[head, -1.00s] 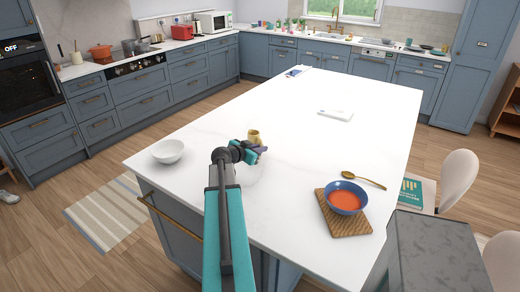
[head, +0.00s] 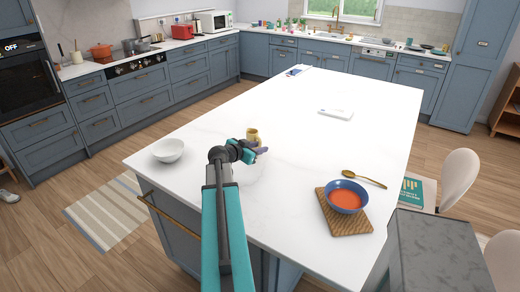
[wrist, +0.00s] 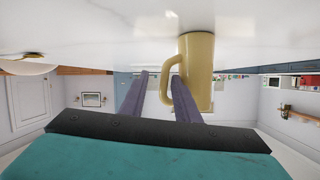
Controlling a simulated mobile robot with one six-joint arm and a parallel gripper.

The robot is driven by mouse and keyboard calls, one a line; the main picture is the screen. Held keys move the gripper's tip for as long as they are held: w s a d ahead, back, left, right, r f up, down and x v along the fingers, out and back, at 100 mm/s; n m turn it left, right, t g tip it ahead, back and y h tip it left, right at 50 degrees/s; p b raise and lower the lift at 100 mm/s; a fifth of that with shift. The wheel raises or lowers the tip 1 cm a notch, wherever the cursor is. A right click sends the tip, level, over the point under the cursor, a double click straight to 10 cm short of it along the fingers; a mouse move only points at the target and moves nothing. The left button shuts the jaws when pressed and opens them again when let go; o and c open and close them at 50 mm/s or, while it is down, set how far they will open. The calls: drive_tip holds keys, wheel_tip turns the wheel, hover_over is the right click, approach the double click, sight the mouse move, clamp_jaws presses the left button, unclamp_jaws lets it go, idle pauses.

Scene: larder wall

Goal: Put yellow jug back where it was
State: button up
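The yellow jug (head: 253,134) stands upright on the white island top, just beyond my gripper (head: 257,151) in the head view. The wrist view is upside down. There the jug (wrist: 201,68) shows right of centre, with its handle on its left side. My gripper (wrist: 158,77) is open, with its two purple-grey fingers apart and nothing held between them. The right finger overlaps the jug's handle in the picture; I cannot tell whether they touch. The jug's lower part is partly hidden by my gripper in the head view.
A white bowl (head: 168,150) stands left on the island (head: 290,115). A blue bowl (head: 346,196) of orange soup sits on a wooden board (head: 350,224) at right, with a golden spoon (head: 364,179) behind it. A flat white item (head: 336,114) lies farther back. Much of the island is clear.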

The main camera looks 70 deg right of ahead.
drive_tip(key=b+v, duration=0.2)
drive_tip(key=v, duration=0.8)
drive_tip(key=shift+b, duration=0.4)
drive_tip(key=shift+w+a, duration=0.1)
drive_tip(key=shift+a, duration=0.05)
